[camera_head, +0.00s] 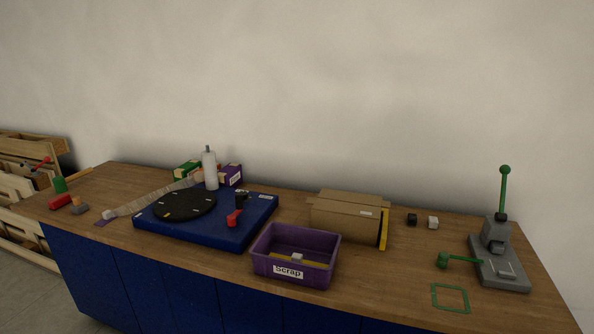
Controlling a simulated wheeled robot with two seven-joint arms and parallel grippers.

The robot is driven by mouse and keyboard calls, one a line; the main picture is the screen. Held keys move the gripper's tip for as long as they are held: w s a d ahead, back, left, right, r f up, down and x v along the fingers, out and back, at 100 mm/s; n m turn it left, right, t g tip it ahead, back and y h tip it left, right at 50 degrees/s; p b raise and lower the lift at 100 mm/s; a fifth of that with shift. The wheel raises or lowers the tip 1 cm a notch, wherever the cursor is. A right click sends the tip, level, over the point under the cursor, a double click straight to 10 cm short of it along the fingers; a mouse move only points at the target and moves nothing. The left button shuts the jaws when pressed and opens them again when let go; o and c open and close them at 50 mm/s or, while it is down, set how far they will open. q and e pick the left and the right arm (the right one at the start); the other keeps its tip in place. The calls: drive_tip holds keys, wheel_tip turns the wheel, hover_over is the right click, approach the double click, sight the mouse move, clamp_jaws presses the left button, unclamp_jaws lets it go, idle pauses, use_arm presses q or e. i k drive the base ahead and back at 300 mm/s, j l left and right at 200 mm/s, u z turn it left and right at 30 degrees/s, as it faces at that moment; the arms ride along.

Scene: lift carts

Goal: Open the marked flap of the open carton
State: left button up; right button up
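The cardboard carton (340,221) stands on the wooden worktop, right of centre in the head view. Its brown top flaps (350,199) show at its upper edge, and a small white label is on or near the front one. A yellow strip (384,228) runs down its right end. I cannot tell which flap is marked or how far each one is folded. Neither of my grippers is in view.
A purple "Scrap" bin (295,256) stands in front of the carton, to its left. A blue turntable base (210,219) is further left. A green square outline (450,298) marks the front right.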

sight(342, 207)
drive_tip(key=i+j+z, duration=0.2)
drive_tip(key=j+z, duration=0.15)
drive_tip(key=j, duration=0.45)
drive_tip(key=i+j+z, duration=0.1)
drive_tip(key=j+z, duration=0.25)
drive_tip(key=j, duration=0.5)
drive_tip(key=j+z, duration=0.35)
drive_tip(key=j, duration=0.5)
drive_tip(key=i+j, duration=0.2)
drive_tip(key=i, duration=0.35)
drive_tip(key=k+z, duration=0.15)
drive_tip(key=z, duration=0.2)
drive_tip(key=k+z, duration=0.3)
drive_tip(key=i+j, duration=0.05)
drive_tip(key=i, duration=0.05)
